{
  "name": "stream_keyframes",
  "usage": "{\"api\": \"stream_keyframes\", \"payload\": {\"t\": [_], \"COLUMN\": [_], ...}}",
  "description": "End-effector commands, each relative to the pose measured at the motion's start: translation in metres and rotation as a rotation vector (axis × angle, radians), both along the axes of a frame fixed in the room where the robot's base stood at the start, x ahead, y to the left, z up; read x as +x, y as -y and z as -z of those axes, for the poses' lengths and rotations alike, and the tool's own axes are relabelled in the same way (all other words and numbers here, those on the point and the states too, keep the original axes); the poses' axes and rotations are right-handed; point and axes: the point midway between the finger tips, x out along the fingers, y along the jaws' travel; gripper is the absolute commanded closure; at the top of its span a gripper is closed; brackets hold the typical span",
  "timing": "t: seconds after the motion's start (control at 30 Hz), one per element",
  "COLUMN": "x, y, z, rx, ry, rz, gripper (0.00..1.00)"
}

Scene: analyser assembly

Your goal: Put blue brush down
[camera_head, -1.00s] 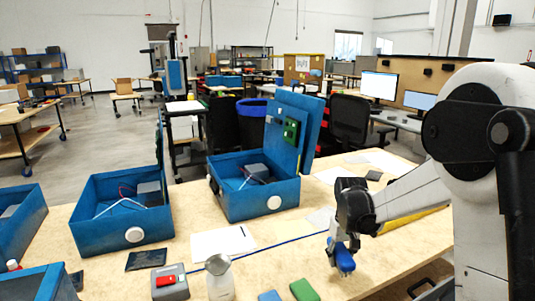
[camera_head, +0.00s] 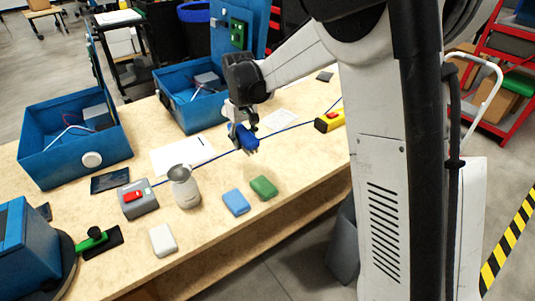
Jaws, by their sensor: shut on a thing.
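A blue brush (camera_head: 246,138) is held in my gripper (camera_head: 242,124), which is shut on it and points down above the table. The wooden table (camera_head: 205,238) lies below, and the brush appears to be over its right part. I cannot tell exactly how high the brush is above the surface. The brush's far side is hidden by my gripper's fingers.
A blue block (camera_head: 235,202) and a green block (camera_head: 263,187) lie near the front edge. A metallic jug (camera_head: 184,187), a grey box with a red switch (camera_head: 138,200) and a white block (camera_head: 162,240) are to the left. A yellow tool (camera_head: 330,120) is at right. Open blue cases (camera_head: 75,155) stand behind.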

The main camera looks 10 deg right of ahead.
Motion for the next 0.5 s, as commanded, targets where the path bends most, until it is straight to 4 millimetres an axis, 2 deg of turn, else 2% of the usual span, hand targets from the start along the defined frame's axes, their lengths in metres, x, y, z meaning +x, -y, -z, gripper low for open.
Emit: {"api": "stream_keyframes", "payload": {"t": [0.27,0.5], "x": [0.003,0.025], "y": [0.005,0.042], "z": [0.004,0.029], "rx": [0.000,0.000], "ry": [0.000,0.000], "rz": [0.002,0.005], "gripper": [0.94,0.94]}}
